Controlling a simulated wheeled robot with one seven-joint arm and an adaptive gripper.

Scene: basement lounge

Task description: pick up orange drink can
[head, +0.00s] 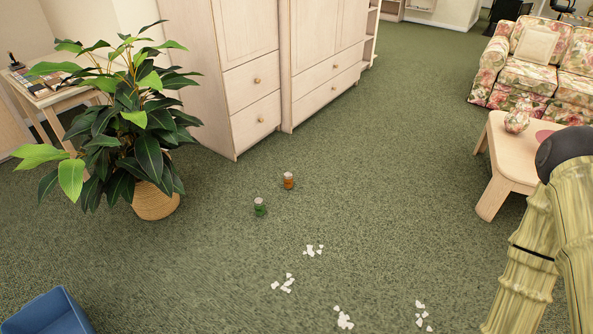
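A small orange drink can (288,181) with a pale top stands upright on the green carpet in the head view, near the middle of the picture. A similar small green can (259,208) stands a little nearer and to its left, with a gap between them. Nothing covers the orange can. My gripper is not visible in this view, so its opening and its place relative to the can cannot be seen.
White scraps (313,250) lie in several clusters on the carpet nearer to me. A potted plant (153,203) stands left, pale cabinets (255,90) behind, a low table (500,170) right, a blue object (48,315) at lower left. Carpet around the cans is clear.

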